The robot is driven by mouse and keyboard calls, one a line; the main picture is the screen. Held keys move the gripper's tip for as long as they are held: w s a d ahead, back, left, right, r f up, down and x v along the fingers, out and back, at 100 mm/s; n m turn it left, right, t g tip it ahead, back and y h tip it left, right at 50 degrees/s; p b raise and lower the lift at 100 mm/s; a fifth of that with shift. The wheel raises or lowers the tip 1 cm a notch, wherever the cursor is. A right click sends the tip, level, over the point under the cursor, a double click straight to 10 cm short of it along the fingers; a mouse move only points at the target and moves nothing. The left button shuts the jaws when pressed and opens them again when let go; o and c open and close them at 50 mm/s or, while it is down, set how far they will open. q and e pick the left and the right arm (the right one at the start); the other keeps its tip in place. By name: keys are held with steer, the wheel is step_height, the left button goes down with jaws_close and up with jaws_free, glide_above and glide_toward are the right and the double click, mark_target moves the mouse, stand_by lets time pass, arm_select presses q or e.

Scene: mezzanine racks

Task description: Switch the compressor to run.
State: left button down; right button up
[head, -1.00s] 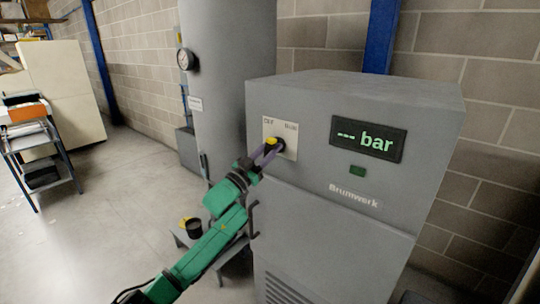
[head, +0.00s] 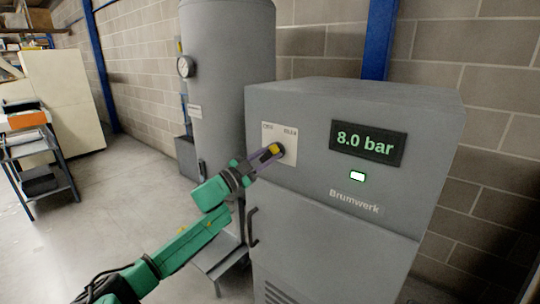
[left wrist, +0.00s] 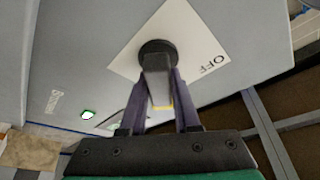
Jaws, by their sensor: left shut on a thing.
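The grey Brumwerk compressor (head: 335,165) stands right of the middle in the head view. Its display (head: 366,144) reads 8.0 bar, and the small lamp (head: 357,176) below it is lit bright. A pale label plate (head: 291,134) sits at the front's upper left around the rotary switch, whose black round base (left wrist: 158,48) shows in the left wrist view. My left gripper (head: 271,152) is shut on the switch's handle (left wrist: 157,85), with a finger on each side. In the wrist view OFF is readable on the plate (left wrist: 205,40). The fingers partly hide the switch in the head view.
A grey tank (head: 225,85) with a round gauge (head: 186,67) stands left of the compressor. A low stand (head: 222,262) is below my left arm. A cart (head: 40,160) stands far left; the floor between is clear.

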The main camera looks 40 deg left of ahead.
arm_select(q)
steer(key=c, duration=0.6)
jaws_free()
steer(key=shift+c, duration=0.2)
steer(key=shift+s+a+f, duration=0.1)
steer(key=shift+s+f, duration=0.2)
steer(key=shift+s, duration=0.05)
steer(key=b+v, duration=0.2)
steer(key=v, duration=1.1)
steer(key=shift+s, duration=0.4)
steer(key=shift+a, duration=0.1)
